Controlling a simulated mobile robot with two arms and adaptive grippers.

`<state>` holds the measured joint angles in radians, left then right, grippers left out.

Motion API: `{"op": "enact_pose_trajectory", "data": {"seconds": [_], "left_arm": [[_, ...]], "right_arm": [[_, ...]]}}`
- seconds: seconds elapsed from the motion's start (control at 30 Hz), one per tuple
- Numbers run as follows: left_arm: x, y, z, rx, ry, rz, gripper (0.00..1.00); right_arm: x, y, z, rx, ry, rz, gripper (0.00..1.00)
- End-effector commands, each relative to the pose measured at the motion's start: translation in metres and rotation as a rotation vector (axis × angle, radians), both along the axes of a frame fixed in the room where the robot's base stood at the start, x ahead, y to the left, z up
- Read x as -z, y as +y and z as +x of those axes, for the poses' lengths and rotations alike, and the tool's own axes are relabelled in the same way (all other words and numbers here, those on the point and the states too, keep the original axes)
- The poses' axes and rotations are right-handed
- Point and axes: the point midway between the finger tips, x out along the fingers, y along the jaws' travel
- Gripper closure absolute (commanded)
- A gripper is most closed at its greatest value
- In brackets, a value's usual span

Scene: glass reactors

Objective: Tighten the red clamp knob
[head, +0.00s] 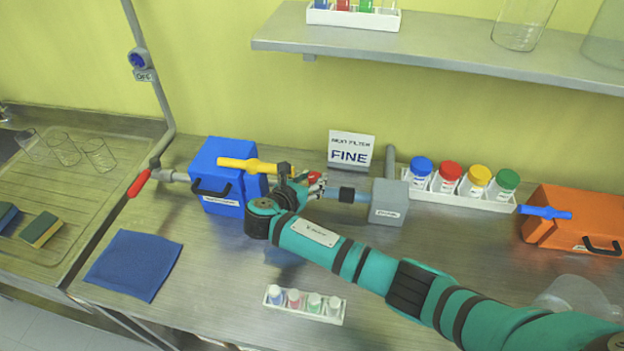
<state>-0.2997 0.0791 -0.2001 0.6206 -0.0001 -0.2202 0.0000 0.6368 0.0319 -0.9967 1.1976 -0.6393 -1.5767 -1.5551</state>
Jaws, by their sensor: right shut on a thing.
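The red clamp knob (314,177) shows as a small red patch between the blue box and the grey block, partly hidden by my gripper. My right gripper (317,187) is at the knob, shut on it. The teal right arm comes in from the lower right and hides part of the bench. My left gripper is not in view.
A blue box (217,187) with a yellow lever (250,165) stands left of the gripper. A sign reading FINE (350,150) stands behind. A white vial rack (275,302) lies in front, a blue cloth (134,265) at left. Coloured-cap jars (446,176) and an orange box (570,223) stand right.

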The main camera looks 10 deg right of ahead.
Motion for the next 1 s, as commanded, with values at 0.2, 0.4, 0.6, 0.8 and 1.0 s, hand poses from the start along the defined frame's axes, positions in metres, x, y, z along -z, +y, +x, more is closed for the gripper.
{"op": "enact_pose_trajectory", "data": {"seconds": [0.2,0.4,0.6,0.8,1.0], "left_arm": [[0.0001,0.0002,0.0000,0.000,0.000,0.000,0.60],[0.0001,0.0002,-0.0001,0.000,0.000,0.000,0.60],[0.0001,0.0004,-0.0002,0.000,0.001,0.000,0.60],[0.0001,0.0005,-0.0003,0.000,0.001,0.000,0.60],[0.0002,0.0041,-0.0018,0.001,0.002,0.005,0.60]], "right_arm": [[0.0006,0.0008,0.0001,0.019,0.002,0.001,0.97],[0.0006,0.0006,0.0001,0.020,0.001,0.002,0.97],[0.0007,0.0005,0.0002,0.020,0.001,0.002,0.54],[0.0004,0.0003,0.0003,0.020,0.000,0.001,0.42],[-0.0005,0.0016,-0.0008,0.019,0.000,0.001,0.42]]}}
